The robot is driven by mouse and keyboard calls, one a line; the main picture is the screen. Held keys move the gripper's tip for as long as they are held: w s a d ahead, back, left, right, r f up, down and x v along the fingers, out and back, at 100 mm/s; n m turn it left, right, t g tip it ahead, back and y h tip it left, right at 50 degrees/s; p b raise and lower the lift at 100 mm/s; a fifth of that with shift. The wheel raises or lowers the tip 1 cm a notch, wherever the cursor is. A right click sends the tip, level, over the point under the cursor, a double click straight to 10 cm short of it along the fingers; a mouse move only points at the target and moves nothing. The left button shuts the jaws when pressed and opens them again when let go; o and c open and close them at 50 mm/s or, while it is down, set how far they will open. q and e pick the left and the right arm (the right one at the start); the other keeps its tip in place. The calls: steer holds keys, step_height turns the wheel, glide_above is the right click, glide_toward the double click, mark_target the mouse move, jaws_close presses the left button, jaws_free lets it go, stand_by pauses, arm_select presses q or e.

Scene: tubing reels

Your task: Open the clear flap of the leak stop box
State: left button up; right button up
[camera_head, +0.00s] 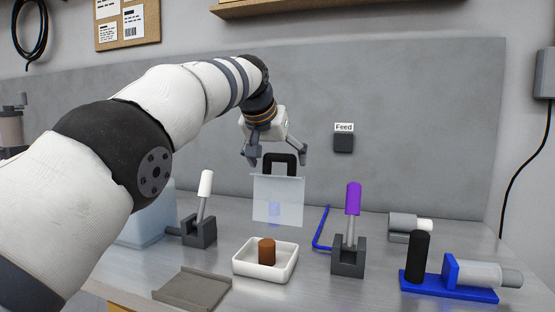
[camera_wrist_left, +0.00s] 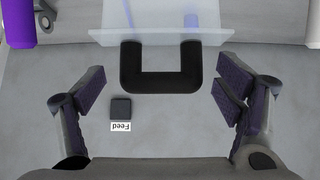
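The clear flap (camera_head: 278,203) is a pale see-through panel that stands over the bench in the head view. A blue item shows blurred through it. A black U-shaped handle (camera_head: 280,158) sits at its top edge. In the left wrist view the flap (camera_wrist_left: 165,18) is at the top, with the handle (camera_wrist_left: 161,68) below its edge. My left gripper (camera_head: 277,160) is open, with its fingers spread to either side of the handle. The wrist view shows clear gaps between the handle and both fingers (camera_wrist_left: 160,95). My right gripper is not in view.
A white tray (camera_head: 244,268) with a brown cylinder (camera_head: 267,251) sits in front of the flap. A white-handled lever (camera_head: 205,190) stands left and a purple-handled lever (camera_head: 353,198) right. A blue-based device (camera_head: 465,290) is far right. A grey wall with a Feed label (camera_head: 344,127) is behind.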

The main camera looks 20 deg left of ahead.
arm_select(q)
steer(key=shift+f, duration=0.15)
steer(key=v, duration=1.2)
